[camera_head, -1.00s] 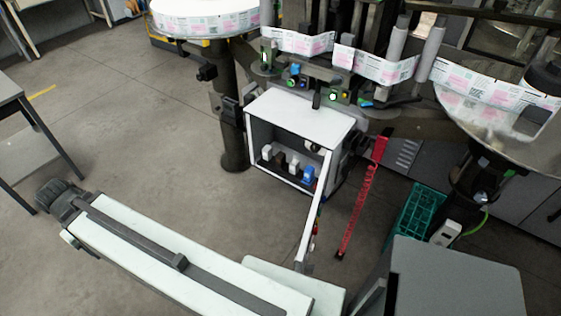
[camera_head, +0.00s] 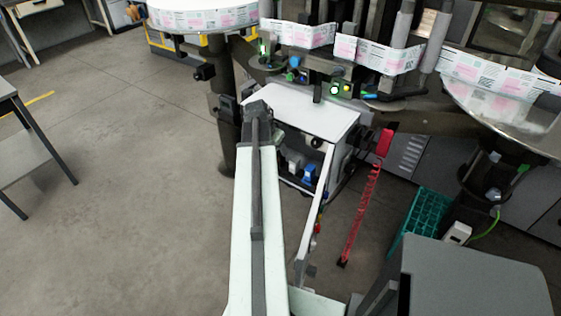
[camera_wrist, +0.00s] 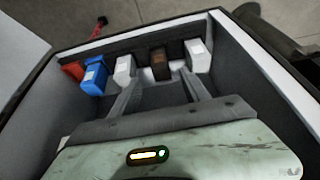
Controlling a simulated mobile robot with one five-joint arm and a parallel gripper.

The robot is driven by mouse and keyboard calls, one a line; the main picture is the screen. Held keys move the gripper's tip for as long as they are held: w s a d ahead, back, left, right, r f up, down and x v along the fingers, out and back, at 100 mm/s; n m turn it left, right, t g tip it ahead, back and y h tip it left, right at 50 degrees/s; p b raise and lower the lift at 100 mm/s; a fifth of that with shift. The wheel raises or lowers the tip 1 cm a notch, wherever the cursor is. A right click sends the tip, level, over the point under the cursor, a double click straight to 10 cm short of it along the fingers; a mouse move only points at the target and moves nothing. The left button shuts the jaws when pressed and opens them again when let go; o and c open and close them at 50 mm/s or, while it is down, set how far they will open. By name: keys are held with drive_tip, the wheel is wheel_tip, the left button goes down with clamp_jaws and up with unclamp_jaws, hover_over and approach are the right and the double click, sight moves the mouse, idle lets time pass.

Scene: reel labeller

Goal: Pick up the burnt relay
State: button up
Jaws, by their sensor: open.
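The burnt relay (camera_wrist: 160,64), dark brown to black, stands in a row of relays inside the open cabinet, between two white ones, in the wrist view. My gripper (camera_wrist: 160,78) is open and empty, its two fingers pointing at the row. The burnt relay shows between and just beyond the fingertips, with no visible grip on it. In the head view my arm reaches into the cabinet front and hides the burnt relay and the fingers.
A white relay (camera_wrist: 123,69) and another white relay (camera_wrist: 197,56) flank the burnt one. A blue relay (camera_wrist: 95,77) and a red part (camera_wrist: 72,70) sit further left. The cabinet (camera_head: 300,108) has side walls close around my gripper. Its open door (camera_head: 316,205) stands right of my arm.

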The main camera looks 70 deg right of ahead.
sight(279, 153)
drive_tip(key=b+x, duration=0.6)
drive_tip(key=x, duration=0.1)
drive_tip(key=shift+w+d+f, duration=0.1)
drive_tip(key=shift+w+f, duration=0.05)
drive_tip(key=shift+f, duration=0.25)
drive_tip(key=shift+r, duration=0.2)
clamp_jaws()
